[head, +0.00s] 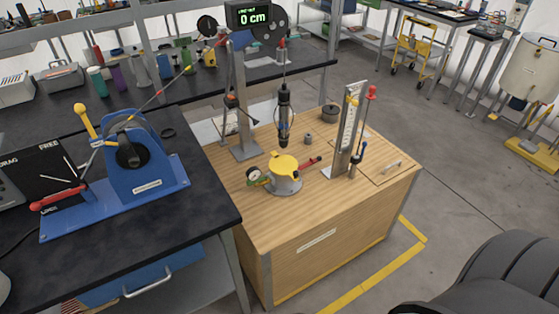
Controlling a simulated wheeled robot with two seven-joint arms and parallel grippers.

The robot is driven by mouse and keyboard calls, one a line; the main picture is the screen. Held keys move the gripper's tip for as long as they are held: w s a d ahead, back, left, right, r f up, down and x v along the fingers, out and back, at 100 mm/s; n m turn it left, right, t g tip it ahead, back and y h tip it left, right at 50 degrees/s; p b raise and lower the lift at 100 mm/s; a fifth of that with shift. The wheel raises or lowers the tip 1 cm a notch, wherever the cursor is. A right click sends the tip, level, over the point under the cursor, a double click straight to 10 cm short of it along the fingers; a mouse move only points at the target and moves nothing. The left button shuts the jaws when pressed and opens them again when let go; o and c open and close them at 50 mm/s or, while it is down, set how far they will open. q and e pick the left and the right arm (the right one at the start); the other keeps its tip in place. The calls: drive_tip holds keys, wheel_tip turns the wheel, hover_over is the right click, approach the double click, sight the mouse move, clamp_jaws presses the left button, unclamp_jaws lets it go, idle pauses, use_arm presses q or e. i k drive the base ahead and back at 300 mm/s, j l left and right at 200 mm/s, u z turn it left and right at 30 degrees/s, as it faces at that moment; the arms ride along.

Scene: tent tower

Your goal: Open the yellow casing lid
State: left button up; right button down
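The yellow casing lid (284,164) sits on top of a short grey cylindrical casing (286,184) on the wooden cabinet top. The lid looks closed and lies about flat. A round dial gauge (254,174) is on the casing's left side. A red-handled part (308,163) sticks out on its right. A dark cylindrical tool (284,114) hangs upright just above and behind the lid. Neither of my grippers shows in the head view. A dark rounded shape, perhaps a part of mine, fills the lower right corner.
A grey post (243,110) stands behind the casing, and an upright scale (347,132) stands to its right. A blue winch (130,155) is on the black bench at left. The wooden top's front (265,220) is clear. Open floor (450,210) lies to the right.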

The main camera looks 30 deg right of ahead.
sight(281, 165)
drive_tip(key=j+z, duration=0.15)
drive_tip(key=z, duration=0.25)
drive_tip(key=k+z, duration=0.15)
drive_tip(key=z, duration=0.25)
drive_tip(key=k+j+z, duration=0.1)
drive_tip(key=z, duration=0.3)
drive_tip(key=k+z, duration=0.15)
drive_tip(key=z, duration=0.25)
